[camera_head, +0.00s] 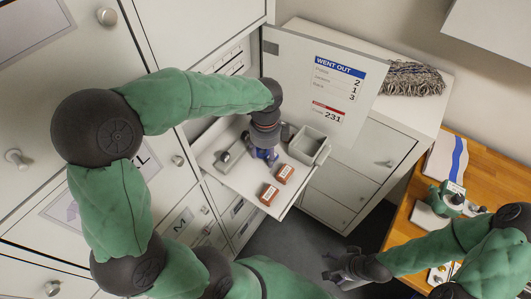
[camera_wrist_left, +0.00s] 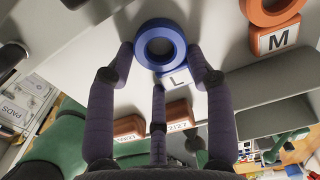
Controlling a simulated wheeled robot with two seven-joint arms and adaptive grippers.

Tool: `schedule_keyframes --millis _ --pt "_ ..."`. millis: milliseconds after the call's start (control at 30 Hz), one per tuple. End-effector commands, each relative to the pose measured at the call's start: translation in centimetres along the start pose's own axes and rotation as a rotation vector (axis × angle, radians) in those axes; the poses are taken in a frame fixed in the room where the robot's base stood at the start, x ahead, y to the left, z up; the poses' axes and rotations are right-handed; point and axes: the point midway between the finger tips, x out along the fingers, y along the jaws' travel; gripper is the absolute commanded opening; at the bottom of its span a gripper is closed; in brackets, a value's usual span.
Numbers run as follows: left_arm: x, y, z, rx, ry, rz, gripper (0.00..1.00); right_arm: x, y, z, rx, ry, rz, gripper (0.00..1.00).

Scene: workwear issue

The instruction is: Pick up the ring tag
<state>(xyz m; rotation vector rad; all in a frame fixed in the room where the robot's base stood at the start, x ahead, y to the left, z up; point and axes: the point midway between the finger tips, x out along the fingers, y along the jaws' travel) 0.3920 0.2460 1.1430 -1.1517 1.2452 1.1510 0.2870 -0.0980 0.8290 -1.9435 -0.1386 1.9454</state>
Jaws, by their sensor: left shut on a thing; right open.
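A blue ring tag (camera_wrist_left: 160,25) with a white plate marked L (camera_wrist_left: 178,81) is between the fingers of my left gripper (camera_wrist_left: 163,58) in the left wrist view. The gripper is shut on it, with a finger on each side of the ring. In the head view my left gripper (camera_head: 264,152) is over the pulled-out white drawer (camera_head: 240,180), and it mostly hides the ring. An orange ring tag marked M (camera_wrist_left: 277,40) lies to the right in the wrist view. My right gripper (camera_head: 350,266) is open and empty, low at the right over the floor.
Two orange labelled blocks (camera_head: 284,173) (camera_head: 268,194) lie in the drawer, near a grey open bin (camera_head: 306,145). An open cabinet door (camera_head: 318,85) with a "WENT OUT" sheet stands behind. A wooden bench (camera_head: 403,222) with a green device (camera_head: 447,198) is at the right.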

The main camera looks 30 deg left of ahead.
Motion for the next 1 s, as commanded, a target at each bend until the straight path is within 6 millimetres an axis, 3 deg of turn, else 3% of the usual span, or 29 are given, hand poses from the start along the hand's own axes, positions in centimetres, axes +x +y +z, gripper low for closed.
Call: schedule_keyframes --millis 333,567,733,1000 --pt "-0.2 0.0 0.0 0.000 0.000 0.001 0.36 -0.2 -0.1 0.0 0.000 0.000 0.000 0.79" --pt "-1.6 0.0 0.0 0.000 0.000 0.000 0.36 -1.3 -0.5 0.1 0.000 0.000 0.000 0.79" --pt "-3.6 0.0 0.0 0.000 0.000 0.000 0.36 -2.9 -1.0 0.1 0.000 0.000 0.000 0.79" --pt "-8.4 3.2 -2.2 0.003 0.000 -0.002 0.36 -6.5 -2.3 0.2 0.000 0.000 0.000 0.79"
